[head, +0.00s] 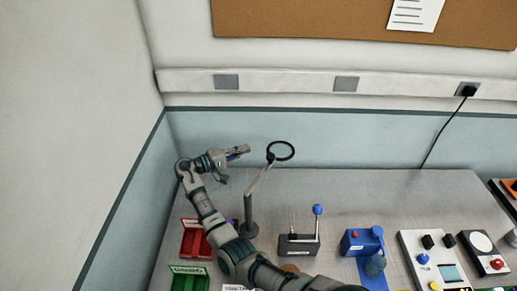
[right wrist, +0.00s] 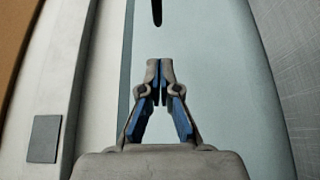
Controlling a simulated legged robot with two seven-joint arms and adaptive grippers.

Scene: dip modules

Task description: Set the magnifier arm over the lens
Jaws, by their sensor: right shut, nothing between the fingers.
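The magnifier (head: 259,180) stands on the bench with a dark upright post, a grey slanted arm and a black ring (head: 280,151) at its upper end. My right gripper (head: 246,150) is left of the ring at about its height in the head view, shut and empty, pointing right. A gap shows between fingertips and ring. In the right wrist view the shut fingertips (right wrist: 160,66) point at a dark thin piece (right wrist: 157,12), perhaps the ring seen edge-on. I cannot tell which thing is the lens; the post's foot is partly hidden by my right arm. My left gripper is not in view.
A red tray (head: 194,243) and a green tray (head: 187,283) lie left of my arm. A lever box (head: 298,245), a blue module (head: 358,243), a white panel (head: 419,244) and a round-faced module (head: 481,241) stand rightward. The back of the bench is clear.

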